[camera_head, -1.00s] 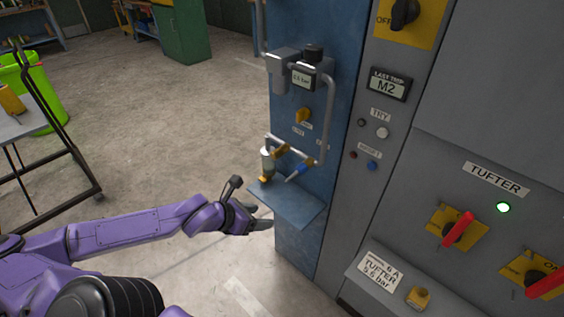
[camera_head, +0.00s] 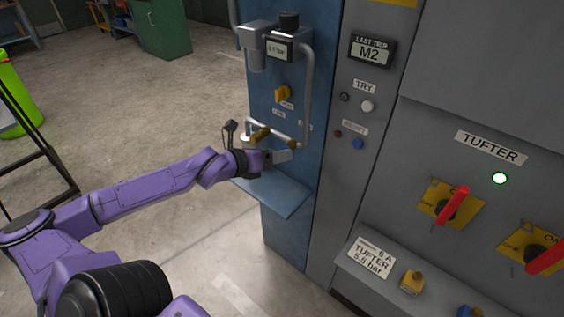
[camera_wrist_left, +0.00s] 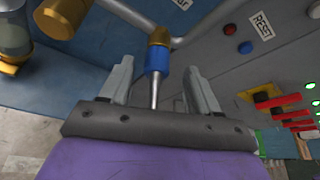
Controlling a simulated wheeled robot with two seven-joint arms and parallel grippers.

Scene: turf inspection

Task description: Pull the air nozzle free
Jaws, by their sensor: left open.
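The air nozzle (camera_wrist_left: 156,62) shows in the left wrist view as a blue collar with a thin metal tip, joined to a brass fitting (camera_wrist_left: 159,36) on a pipe. My left gripper (camera_wrist_left: 158,68) is open, with one finger on each side of the nozzle and visible gaps to it. In the head view my left gripper (camera_head: 281,156) is at the end of the pipework, just above the blue shelf (camera_head: 275,193). There it hides the nozzle's blue part, and the brass fitting (camera_head: 291,144) shows just above it. My right gripper is in neither view.
The blue panel carries a yellow knob (camera_head: 283,94), a pressure display (camera_head: 279,49) and bent grey pipe. A brass-coloured fitting (camera_head: 261,134) and a clear bowl (camera_wrist_left: 14,35) are close to the left of my gripper. The control cabinet (camera_head: 455,105) stands to the right.

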